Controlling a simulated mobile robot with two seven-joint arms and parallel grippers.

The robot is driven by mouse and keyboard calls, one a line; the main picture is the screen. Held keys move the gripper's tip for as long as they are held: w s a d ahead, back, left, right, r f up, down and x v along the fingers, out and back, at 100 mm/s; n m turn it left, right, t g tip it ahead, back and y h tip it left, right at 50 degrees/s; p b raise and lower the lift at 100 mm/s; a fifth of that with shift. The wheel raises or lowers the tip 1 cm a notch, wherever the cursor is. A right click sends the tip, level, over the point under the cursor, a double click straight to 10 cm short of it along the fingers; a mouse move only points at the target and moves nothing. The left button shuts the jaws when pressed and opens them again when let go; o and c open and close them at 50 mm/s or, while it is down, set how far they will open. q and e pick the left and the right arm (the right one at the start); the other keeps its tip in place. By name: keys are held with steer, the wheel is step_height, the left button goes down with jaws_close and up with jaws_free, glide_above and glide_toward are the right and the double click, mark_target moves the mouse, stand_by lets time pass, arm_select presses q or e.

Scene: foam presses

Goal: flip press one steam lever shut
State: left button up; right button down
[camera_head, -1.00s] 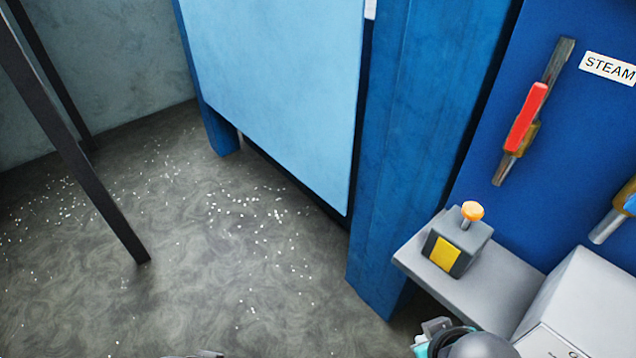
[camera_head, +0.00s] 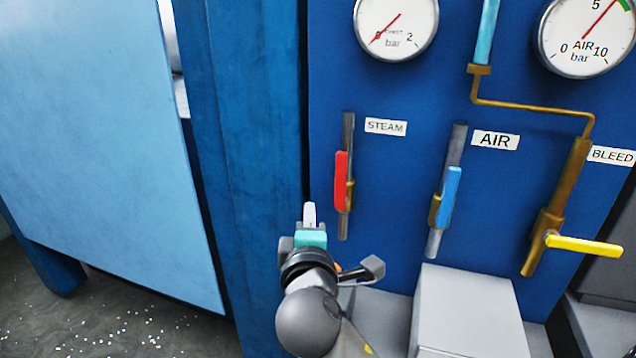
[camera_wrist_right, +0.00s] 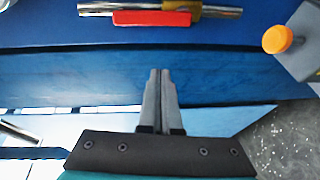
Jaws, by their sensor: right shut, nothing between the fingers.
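The red steam lever (camera_head: 341,180) lies along its vertical pipe, beside the STEAM label (camera_head: 385,127), on the blue panel. In the right wrist view the red lever (camera_wrist_right: 152,18) shows at the top, lengthwise along its pipe. My right gripper (camera_head: 309,214) is below and left of the lever, apart from it, in front of the blue post's edge. In the wrist view its fingers (camera_wrist_right: 160,75) are together with nothing between them, pointing toward the panel. My left gripper is in no view.
The blue air lever (camera_head: 449,196) and yellow bleed lever (camera_head: 583,245) are to the right. Two gauges hang above. A grey box (camera_head: 468,310) stands below the air lever. An orange knob (camera_wrist_right: 277,39) shows in the wrist view. The blue post (camera_head: 245,150) borders the panel's left.

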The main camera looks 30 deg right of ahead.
mark_target(341, 182)
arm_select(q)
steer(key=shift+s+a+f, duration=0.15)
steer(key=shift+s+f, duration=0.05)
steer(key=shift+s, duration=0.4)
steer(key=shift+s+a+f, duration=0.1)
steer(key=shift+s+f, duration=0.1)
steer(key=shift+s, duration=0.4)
arm_select(e)
steer(key=shift+w+r+n+t+h, duration=0.15)
steer(key=shift+r+n+t, duration=0.05)
steer(key=shift+r, duration=0.45)
steer(key=shift+w+r+n+t+h, duration=0.15)
steer(key=shift+r+n+t, duration=0.05)
steer(key=shift+r, duration=0.4)
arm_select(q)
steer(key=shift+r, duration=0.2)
arm_select(e)
steer(key=w+d, duration=0.5)
steer(key=d, duration=0.2)
steer(key=shift+w+d, duration=0.35)
steer(key=shift+d, duration=0.1)
